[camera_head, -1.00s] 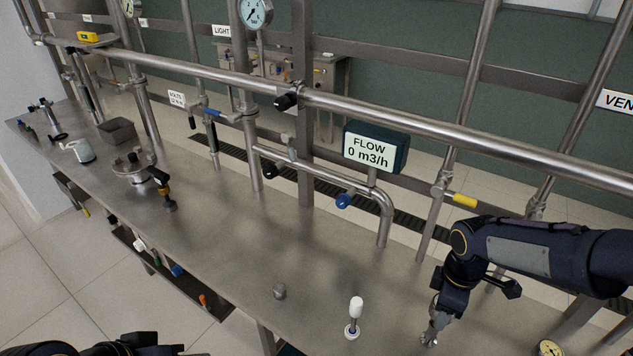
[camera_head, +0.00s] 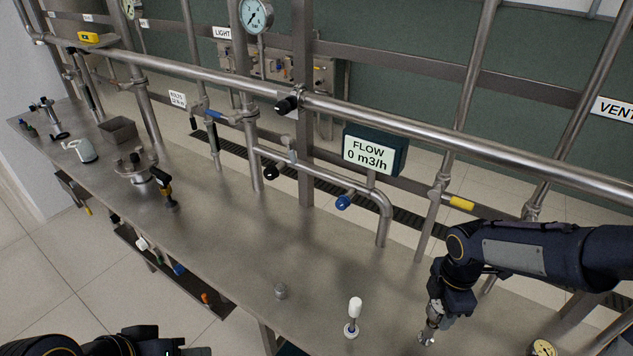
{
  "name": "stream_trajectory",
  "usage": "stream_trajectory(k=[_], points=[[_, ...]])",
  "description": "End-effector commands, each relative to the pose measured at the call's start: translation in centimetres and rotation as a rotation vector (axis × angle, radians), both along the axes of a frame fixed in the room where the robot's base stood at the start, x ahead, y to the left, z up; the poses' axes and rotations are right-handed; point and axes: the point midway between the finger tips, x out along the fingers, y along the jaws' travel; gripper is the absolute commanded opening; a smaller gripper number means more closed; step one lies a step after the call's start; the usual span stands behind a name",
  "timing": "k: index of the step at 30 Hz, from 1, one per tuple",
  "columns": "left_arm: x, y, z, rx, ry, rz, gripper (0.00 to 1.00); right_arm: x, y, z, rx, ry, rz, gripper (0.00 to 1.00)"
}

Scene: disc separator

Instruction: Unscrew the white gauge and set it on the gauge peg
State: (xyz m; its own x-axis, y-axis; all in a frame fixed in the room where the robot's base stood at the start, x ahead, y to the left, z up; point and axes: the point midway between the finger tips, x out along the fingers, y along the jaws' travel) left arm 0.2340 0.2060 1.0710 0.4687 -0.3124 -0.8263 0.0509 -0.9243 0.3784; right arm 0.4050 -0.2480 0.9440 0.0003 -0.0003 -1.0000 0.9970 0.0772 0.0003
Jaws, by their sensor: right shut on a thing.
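A round gauge with a cream dial (camera_head: 543,348) shows at the bottom right edge, partly cut off; I cannot tell whether it is the white gauge. A white-topped upright peg (camera_head: 354,312) stands on a round base on the bench, left of my right gripper. My right gripper (camera_head: 427,338) points down close to the bench top, between the white-topped peg and the cream gauge. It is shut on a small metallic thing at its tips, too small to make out. Parts of my left arm show at the bottom left; its fingertips are out of frame.
The steel bench (camera_head: 235,245) is mostly bare in the middle. A small grey knob (camera_head: 280,291) sits left of the white-topped peg. Pipes and a FLOW display (camera_head: 370,152) stand along the back. A clamp fitting (camera_head: 135,165) and grey bin (camera_head: 117,131) are at left.

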Motion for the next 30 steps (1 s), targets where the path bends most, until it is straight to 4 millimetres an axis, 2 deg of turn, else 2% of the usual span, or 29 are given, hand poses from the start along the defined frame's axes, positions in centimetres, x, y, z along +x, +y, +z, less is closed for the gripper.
stream_trajectory(k=[8, 15, 25, 30], points=[[0.0, 0.0, 0.1, 0.000, 0.000, 0.000, 0.40, -0.1, 0.0, -0.2, 0.000, 0.005, 0.021, 0.02], [0.0, 0.0, 1.8, 0.000, 0.000, 0.000, 0.40, -0.1, 0.0, 0.1, 0.000, 0.006, 0.270, 0.02], [0.0, 0.0, 1.9, 0.000, 0.000, 0.000, 0.40, -0.1, 0.0, 0.0, 0.000, 0.005, 0.313, 0.02], [0.0, 0.0, 3.5, 0.000, 0.000, 0.000, 0.40, -0.2, 0.0, 0.2, 0.001, 0.008, 0.500, 0.02]])
